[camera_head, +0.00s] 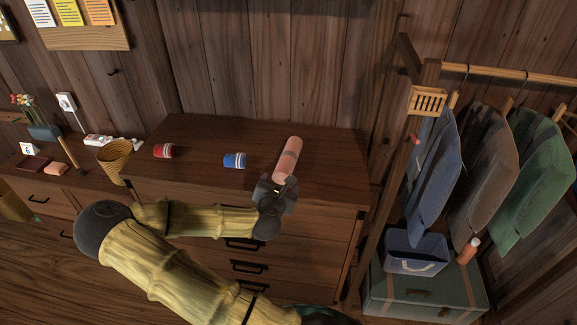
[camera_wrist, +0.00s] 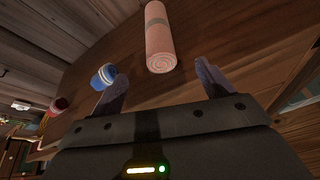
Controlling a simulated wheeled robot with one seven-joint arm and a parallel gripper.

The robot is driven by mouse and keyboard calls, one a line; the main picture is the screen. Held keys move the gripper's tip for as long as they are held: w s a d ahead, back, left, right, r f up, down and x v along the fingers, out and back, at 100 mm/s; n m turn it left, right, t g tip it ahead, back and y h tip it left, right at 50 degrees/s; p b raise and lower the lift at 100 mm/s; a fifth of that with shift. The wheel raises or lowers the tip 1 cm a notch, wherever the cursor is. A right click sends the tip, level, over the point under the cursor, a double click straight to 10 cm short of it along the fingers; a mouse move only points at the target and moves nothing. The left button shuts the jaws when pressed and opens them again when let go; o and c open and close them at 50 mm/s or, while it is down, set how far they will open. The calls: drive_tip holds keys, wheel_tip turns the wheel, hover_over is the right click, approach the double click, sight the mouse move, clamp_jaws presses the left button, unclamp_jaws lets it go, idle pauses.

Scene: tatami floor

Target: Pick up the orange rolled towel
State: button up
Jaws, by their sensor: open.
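The orange rolled towel (camera_head: 290,156) lies on the wooden dresser top, a salmon-coloured roll with a greyish band around its middle. In the wrist view the towel (camera_wrist: 158,40) lies ahead of my gripper, its spiral end facing me. My gripper (camera_head: 279,185) is at the near end of the towel in the head view. In the wrist view my gripper (camera_wrist: 160,82) has its two dark fingers spread wide and nothing between them. The towel's near end lies just beyond the gap between the fingertips.
A blue-and-white roll (camera_head: 235,160) and a red-and-white roll (camera_head: 164,151) lie left of the towel on the dresser top (camera_head: 200,135). A woven cone basket (camera_head: 114,157) stands further left. A clothes rack with hanging garments (camera_head: 437,170) stands to the right, above a blue bin (camera_head: 415,262).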

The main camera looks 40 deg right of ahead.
sight(286, 166)
drive_tip(key=p+x, duration=0.1)
drive_tip(key=x, duration=0.8)
drive_tip(key=shift+w+d+p, duration=0.1)
drive_tip(key=shift+p, duration=0.2)
drive_tip(key=shift+p+x, duration=0.9)
drive_tip(key=shift+x, duration=1.65)
drive_tip(key=shift+w, duration=0.1)
drive_tip(key=c, duration=1.1)
drive_tip(key=shift+r, duration=0.15)
